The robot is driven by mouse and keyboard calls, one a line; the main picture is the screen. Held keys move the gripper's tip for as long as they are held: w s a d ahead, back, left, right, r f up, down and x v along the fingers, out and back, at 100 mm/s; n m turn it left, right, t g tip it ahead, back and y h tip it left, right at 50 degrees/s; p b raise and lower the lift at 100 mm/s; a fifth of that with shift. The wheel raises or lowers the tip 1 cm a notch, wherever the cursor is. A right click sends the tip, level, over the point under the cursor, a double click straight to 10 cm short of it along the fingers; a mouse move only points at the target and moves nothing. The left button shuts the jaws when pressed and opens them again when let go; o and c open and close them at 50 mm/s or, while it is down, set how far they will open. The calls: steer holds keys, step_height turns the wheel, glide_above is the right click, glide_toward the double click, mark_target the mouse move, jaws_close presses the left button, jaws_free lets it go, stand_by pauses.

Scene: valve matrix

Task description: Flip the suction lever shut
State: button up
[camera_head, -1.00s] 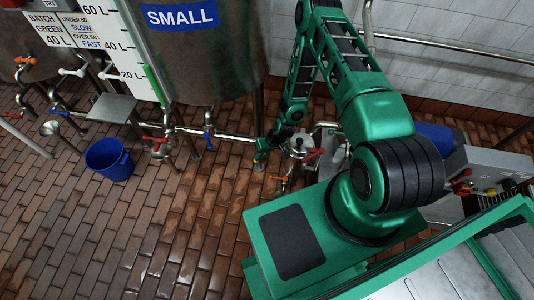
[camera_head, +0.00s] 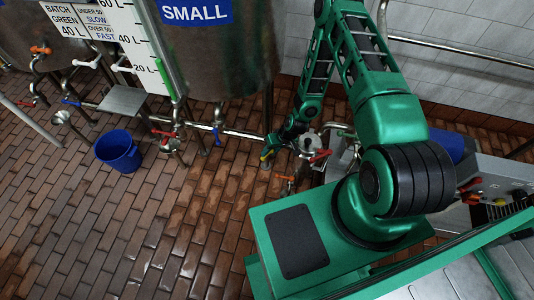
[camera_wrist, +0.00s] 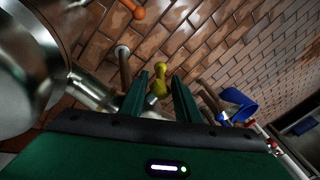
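My gripper (camera_wrist: 161,92) has its two green fingers apart, pointing down toward the pipework at floor level. A yellow lever (camera_wrist: 160,80) shows between and just beyond the fingertips in the wrist view, with a narrow gap on each side. Whether a finger touches it I cannot tell. I take it to be the suction lever, but no label shows. In the head view my gripper (camera_head: 269,153) is low beside the pump pipes, with a small yellow patch at its tip. The lever's base is partly hidden by the fingers.
An orange lever (camera_head: 288,180) and a red lever (camera_head: 320,156) sit close to my gripper. A shiny steel body (camera_wrist: 28,70) fills the left of the wrist view. The SMALL tank (camera_head: 215,60) stands behind. A blue bucket (camera_head: 118,150) stands left on open brick floor.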

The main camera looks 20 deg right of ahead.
steer(key=v, duration=0.8)
steer(key=shift+r, duration=0.2)
steer(key=shift+c, duration=0.6)
